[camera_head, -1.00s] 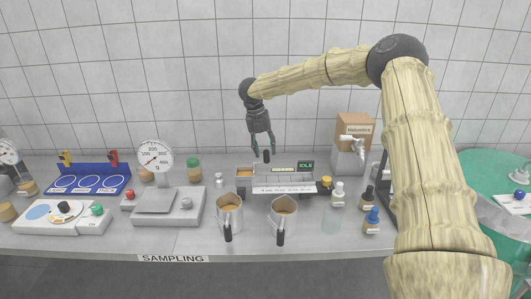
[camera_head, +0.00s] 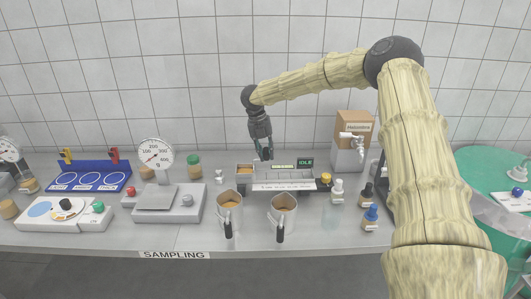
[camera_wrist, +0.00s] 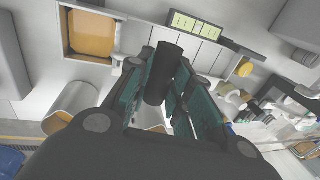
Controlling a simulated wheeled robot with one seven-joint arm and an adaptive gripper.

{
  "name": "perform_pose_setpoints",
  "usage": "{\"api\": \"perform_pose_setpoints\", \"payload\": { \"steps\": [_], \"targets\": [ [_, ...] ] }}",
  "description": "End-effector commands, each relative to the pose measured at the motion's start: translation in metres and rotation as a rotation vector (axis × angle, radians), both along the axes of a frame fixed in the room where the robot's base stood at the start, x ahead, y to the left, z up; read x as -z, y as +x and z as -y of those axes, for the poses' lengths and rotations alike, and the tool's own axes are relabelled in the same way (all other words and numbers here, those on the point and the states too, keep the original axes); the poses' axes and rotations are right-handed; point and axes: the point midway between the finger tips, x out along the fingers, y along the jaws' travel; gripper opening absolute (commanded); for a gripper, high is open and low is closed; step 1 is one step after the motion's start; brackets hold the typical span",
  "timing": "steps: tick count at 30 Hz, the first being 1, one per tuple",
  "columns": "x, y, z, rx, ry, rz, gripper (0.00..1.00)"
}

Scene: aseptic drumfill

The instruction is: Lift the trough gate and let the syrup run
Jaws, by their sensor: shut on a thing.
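The trough (camera_head: 283,187) is a pale long tray at the back middle of the bench. Amber syrup (camera_head: 245,169) fills its left end compartment; the syrup also shows in the wrist view (camera_wrist: 93,37). The channel (camera_wrist: 190,48) to the right of it looks pale and empty. The gate's black handle (camera_wrist: 164,72) stands upright beside the syrup compartment. My gripper (camera_head: 265,155) is down at the trough with its teal-padded fingers shut on this handle. The fingers hide the handle in the head view, and the gate plate below it is hidden.
Two metal jugs (camera_head: 230,202) (camera_head: 284,205) stand in front of the trough, close together. A display (camera_head: 306,163) reading IDLE is behind it. Small bottles (camera_head: 338,191) stand at right, a scale (camera_head: 155,198) at left.

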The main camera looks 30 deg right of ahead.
Motion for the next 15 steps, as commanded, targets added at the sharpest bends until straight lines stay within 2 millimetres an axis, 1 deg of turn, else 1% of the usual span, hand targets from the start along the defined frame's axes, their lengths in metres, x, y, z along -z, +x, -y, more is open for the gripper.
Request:
{"api": "perform_pose_setpoints", "payload": {
  "steps": [2,4,9,11,15],
  "targets": [
    [-0.001,0.000,0.001,0.001,-0.001,0.000,0.00],
    [-0.005,0.000,0.001,0.001,-0.001,0.001,0.00],
    [-0.031,0.000,0.001,0.001,0.000,0.002,0.00],
    [-0.038,0.000,0.001,0.001,0.000,0.000,0.00],
    [-0.039,0.000,0.001,0.001,-0.001,0.000,0.00]
  ]
}}
